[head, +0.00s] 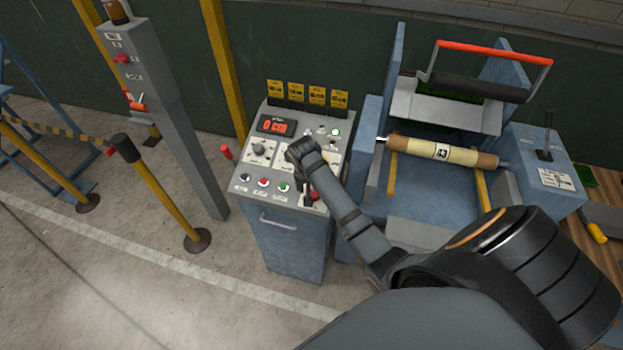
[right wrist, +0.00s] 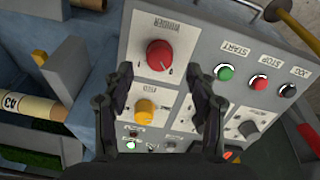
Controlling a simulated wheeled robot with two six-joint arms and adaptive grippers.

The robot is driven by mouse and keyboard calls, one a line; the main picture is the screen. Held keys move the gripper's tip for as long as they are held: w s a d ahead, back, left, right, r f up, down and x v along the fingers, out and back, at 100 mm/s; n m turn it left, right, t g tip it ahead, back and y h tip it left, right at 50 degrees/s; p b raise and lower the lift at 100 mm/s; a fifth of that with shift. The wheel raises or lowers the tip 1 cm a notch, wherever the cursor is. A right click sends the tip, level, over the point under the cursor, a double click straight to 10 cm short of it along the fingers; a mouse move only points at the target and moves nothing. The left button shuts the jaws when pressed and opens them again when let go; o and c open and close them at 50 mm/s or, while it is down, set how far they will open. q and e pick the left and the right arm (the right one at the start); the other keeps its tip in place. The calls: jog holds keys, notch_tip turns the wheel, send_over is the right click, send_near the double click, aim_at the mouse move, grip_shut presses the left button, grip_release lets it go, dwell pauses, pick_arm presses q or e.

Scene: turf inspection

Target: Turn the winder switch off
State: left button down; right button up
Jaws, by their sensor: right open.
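The control panel (head: 245,195) stands left of the turf machine. A red rotary knob (right wrist: 159,55) sits on a pale plate with a small upside-down label in the right wrist view; in the head view it shows partly beside my fingers (head: 315,193). A yellow knob (right wrist: 145,110) and a grey knob (right wrist: 248,129) are on the same panel. My left gripper is out of view.
Green, red and black push buttons (right wrist: 258,84) line one panel edge. A red display (head: 277,126) and yellow tags (head: 308,94) are at the panel's back. The machine with a labelled roll (head: 442,151) stands right. A grey post (head: 165,110) stands left.

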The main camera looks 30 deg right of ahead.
jog(key=v, duration=0.6)
jog(key=shift+s, duration=0.1)
